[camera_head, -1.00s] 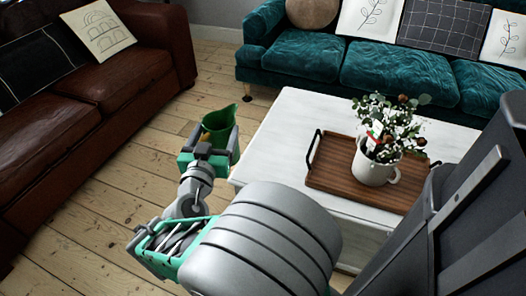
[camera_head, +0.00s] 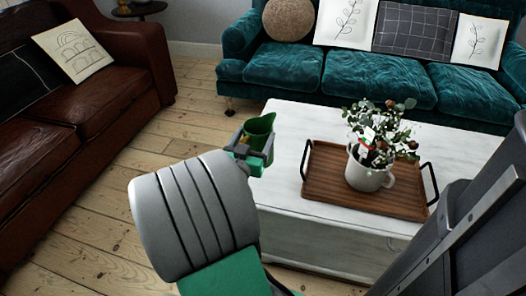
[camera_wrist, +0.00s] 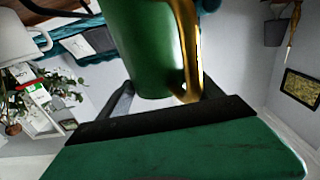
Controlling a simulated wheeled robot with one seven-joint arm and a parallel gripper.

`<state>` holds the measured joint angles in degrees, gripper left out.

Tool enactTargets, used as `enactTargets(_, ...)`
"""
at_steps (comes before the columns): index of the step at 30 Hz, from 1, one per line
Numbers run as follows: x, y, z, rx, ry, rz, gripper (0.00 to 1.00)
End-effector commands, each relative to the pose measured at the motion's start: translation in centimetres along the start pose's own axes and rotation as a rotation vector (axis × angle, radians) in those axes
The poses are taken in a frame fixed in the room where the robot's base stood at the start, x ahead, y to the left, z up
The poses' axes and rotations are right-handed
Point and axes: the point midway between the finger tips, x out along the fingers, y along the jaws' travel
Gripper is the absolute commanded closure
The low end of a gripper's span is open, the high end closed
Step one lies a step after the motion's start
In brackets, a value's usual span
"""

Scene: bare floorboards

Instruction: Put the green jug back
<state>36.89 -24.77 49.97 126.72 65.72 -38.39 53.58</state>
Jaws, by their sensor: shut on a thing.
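The green jug (camera_head: 259,127) is in my gripper (camera_head: 253,148), which is shut on it. In the head view the jug is upright, beside the left end of the white coffee table, and its rim and spout show. I cannot tell whether it is over the table edge or just left of it. In the wrist view the green jug (camera_wrist: 146,50) fills the top middle, with its gold handle (camera_wrist: 189,50) on the right. My own arm hides part of the floor and the table's near left side.
The white coffee table (camera_head: 283,157) bears a wooden tray (camera_head: 322,190) with a white pot of flowers (camera_head: 369,174). The table's left end is bare. A teal sofa (camera_head: 380,85) stands behind, a brown leather sofa (camera_head: 84,110) at left. A small dark side table (camera_head: 140,9) is at the back left.

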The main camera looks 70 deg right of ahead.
Motion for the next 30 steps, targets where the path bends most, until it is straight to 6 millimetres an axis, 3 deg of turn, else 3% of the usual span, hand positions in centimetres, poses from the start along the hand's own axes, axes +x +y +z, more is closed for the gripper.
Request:
enactTargets(1, 0.7, -0.3, 2.3, -0.002, -0.004, -0.005, 0.97)
enactTargets(10, 3.2, -0.9, 5.2, 0.000, -0.001, -0.016, 0.97)
enactTargets(15, 3.4, -0.5, 8.3, -0.001, -0.002, -0.007, 0.97)
enactTargets(26, 3.4, -0.4, 8.3, 0.001, 0.000, -0.004, 0.97)
enactTargets(27, 3.3, -0.4, 8.5, 0.000, -0.003, -0.005, 0.24)
enactTargets(30, 3.3, -0.4, 8.3, 0.000, -0.003, -0.006, 0.16)
